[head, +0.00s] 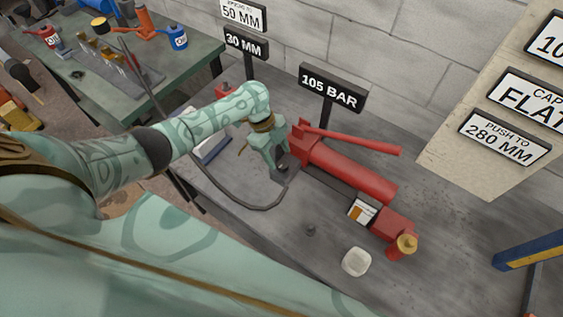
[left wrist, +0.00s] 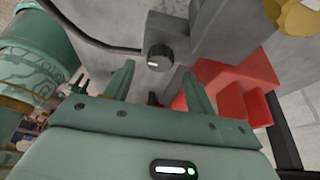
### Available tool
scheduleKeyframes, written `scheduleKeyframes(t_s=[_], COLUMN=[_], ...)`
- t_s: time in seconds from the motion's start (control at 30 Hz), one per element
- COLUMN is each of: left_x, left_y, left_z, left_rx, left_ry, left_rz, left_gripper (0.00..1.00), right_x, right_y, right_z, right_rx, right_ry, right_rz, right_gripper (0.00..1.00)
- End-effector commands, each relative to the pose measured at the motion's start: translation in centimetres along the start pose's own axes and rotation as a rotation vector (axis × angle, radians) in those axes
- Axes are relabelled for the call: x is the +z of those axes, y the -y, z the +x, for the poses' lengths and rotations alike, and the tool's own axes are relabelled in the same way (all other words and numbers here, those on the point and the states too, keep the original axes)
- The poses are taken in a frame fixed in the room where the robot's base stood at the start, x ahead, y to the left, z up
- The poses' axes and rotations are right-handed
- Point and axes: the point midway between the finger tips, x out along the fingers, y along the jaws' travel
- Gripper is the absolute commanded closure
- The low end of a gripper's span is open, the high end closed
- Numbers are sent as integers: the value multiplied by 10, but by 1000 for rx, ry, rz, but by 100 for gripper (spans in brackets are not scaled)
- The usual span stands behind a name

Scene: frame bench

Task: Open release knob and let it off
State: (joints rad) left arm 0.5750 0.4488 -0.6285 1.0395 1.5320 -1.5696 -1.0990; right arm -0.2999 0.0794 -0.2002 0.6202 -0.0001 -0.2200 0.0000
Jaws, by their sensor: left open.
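A dark round knob (left wrist: 158,57) with a white mark shows in the left wrist view, just beyond the fingertips and apart from them. My left gripper (left wrist: 157,82) is open, its two fingers spread with nothing seen between them. In the head view my left gripper (head: 283,168) is at the near left end of the red hand pump (head: 350,170), which lies on the grey bench with its red lever on top. It hides that end, so I cannot make out the knob there. My right gripper is not in view.
A black hose (head: 240,203) loops on the bench left of the pump. A sign reading 105 BAR (head: 332,87) stands behind. A brass-topped red part (head: 402,246), a white dish (head: 356,262) and a small dark piece (head: 311,230) are in front.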

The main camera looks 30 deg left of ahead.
Motion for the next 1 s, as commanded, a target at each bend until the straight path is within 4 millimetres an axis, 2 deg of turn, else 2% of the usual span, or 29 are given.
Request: scheduleKeyframes(t_s=[0.03,0.2,0.53,0.57,0.7,0.73,1.0], left_x=[1,0,0,0,0,0,0], left_y=[0,0,0,0,0,0,0], left_z=[12,29,32,32,32,32,32], left_rx=[1,0,-1,-1,-1,-1,-8], left_ry=[-1,-1,1,1,1,1,1], left_rz=[0,-1,0,0,0,0,-16], left_gripper=[45,45,45,47,86,90,89], right_x=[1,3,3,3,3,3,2], right_y=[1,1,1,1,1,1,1], right_z=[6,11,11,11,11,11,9], right_rx=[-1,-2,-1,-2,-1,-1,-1], right_ry=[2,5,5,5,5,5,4], right_rz=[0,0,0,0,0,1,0], right_gripper=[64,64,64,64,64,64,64])
